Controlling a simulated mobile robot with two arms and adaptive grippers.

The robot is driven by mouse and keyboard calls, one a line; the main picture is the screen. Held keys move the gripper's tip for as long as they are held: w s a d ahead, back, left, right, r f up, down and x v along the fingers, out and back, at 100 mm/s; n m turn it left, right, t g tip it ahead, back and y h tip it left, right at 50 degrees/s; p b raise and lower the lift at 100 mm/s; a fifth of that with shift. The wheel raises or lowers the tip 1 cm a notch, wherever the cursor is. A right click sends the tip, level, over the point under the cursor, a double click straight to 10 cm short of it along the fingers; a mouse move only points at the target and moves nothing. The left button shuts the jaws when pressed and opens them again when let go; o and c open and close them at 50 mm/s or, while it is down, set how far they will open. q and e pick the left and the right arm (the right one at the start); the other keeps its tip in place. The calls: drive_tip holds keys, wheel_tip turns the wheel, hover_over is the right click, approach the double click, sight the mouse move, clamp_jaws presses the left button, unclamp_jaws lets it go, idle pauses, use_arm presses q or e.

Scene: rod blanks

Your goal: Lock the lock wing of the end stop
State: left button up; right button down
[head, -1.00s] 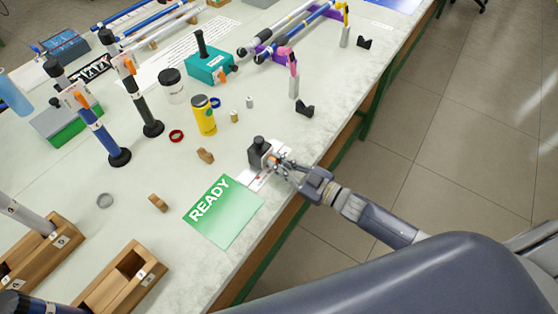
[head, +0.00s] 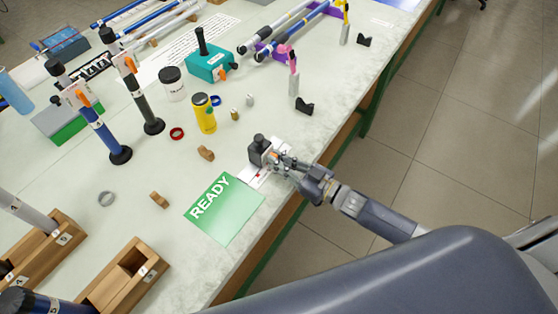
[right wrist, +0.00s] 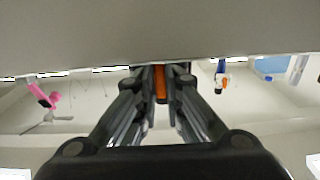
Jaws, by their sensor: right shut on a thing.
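The end stop (head: 256,151) is a dark grey block with a knob on top. It stands upright near the table's front edge, on a white printed card (head: 258,179). My right gripper (head: 277,160) is at its right side, with the fingers pointing at it. In the right wrist view an orange lock wing (right wrist: 160,86) shows between the fingertips, and the gripper is shut on it. The fingers hide most of the wing in the head view, so its angle is hard to tell. My left gripper is not in view.
A green READY mat (head: 224,208) lies just left of the card. A brown clip (head: 206,153), a yellow canister (head: 204,114) and a black holder (head: 304,106) stand around. Wooden blocks (head: 125,275) are at lower left. The table edge is close under my right arm.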

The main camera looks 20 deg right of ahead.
drive_tip(key=c, duration=1.7)
unclamp_jaws()
drive_tip(key=shift+s+d, duration=0.1)
drive_tip(key=v, duration=1.1)
drive_tip(key=shift+s+d, duration=0.3)
drive_tip(key=s+d+f+m+g+h, duration=0.1)
drive_tip(key=s+d+f+h, duration=0.2)
drive_tip(key=f, duration=0.6)
drive_tip(key=s+d+f+m+g+h, duration=0.2)
drive_tip(key=f+h, duration=0.1)
drive_tip(key=f, duration=0.6)
drive_tip(key=s+d+f+m+g+h, duration=0.1)
drive_tip(key=s+d+f+h, duration=0.2)
drive_tip(key=f, duration=0.6)
drive_tip(key=s+a+f+g, duration=0.2)
drive_tip(key=s+f, duration=0.3)
drive_tip(key=s, duration=0.3)
drive_tip(key=s+a+f+g+h, duration=0.1)
drive_tip(key=s+f+g, duration=0.3)
drive_tip(key=s, duration=0.5)
drive_tip(key=s+a+f+m+g+h, duration=0.1)
drive_tip(key=s+a+f+g, duration=0.2)
drive_tip(key=s+f, duration=0.3)
drive_tip(key=s+a, duration=0.1)
drive_tip(key=s, duration=0.2)
drive_tip(key=shift+f, duration=0.2)
